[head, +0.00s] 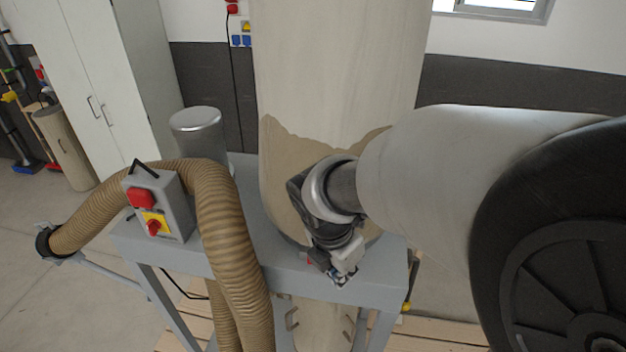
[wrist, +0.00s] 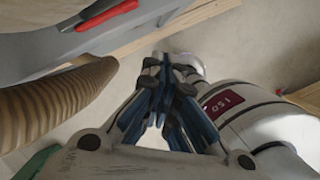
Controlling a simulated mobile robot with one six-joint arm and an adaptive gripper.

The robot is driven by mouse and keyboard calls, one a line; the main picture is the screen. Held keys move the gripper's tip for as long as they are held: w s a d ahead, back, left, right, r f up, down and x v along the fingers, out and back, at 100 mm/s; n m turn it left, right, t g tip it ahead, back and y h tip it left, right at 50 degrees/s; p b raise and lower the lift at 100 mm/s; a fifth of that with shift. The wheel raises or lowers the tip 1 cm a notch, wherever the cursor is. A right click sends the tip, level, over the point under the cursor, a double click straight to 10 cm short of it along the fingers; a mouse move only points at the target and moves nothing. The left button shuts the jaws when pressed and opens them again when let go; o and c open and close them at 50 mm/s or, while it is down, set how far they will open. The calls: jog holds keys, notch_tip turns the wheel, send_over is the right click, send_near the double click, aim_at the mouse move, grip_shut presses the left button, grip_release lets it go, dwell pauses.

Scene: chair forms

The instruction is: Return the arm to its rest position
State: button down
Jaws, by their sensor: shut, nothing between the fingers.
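My gripper (head: 343,272) hangs pointing down in front of the dust collector's grey frame (head: 245,258), small and partly hidden by my wrist in the head view. In the wrist view my gripper (wrist: 164,72) has its blue-padded fingers brought together, with nothing held between them. My arm comes in from the right of the head view, bent, and covers part of the big filter bag (head: 335,75).
A ribbed brown hose (head: 213,200) arches left of my gripper; it also shows in the wrist view (wrist: 50,102). A switch box (head: 160,207) stands beside it. A red-handled tool (wrist: 107,13) lies at the wrist view's top left. A white cabinet (head: 105,75) stands behind.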

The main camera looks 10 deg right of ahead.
jog(key=s+d+f+m+t+y+b, duration=0.1)
jog(key=s+f+m+b, duration=0.6)
jog(key=b, duration=0.8)
jog(key=s+d+f+m+t+y+b, duration=0.1)
jog(key=s+f+m+b, duration=0.6)
jog(key=f+m+b, duration=0.7)
jog(key=m+t+b, duration=0.1)
jog(key=m, duration=0.2)
jog(key=shift+s+f+m+b, duration=0.2)
jog(key=shift+m+b, duration=0.1)
jog(key=shift+b, duration=0.1)
